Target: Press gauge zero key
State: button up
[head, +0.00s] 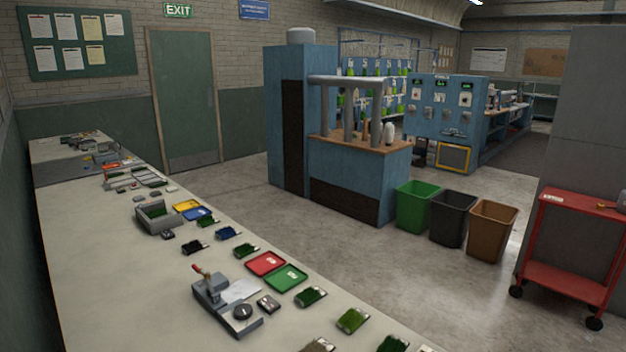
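No zero key can be made out at this size. My gripper is not in view.
Red (266,263) and green (286,278) trays and several turf samples (352,320) lie close to the device. A grey open box (158,217) stands farther back.

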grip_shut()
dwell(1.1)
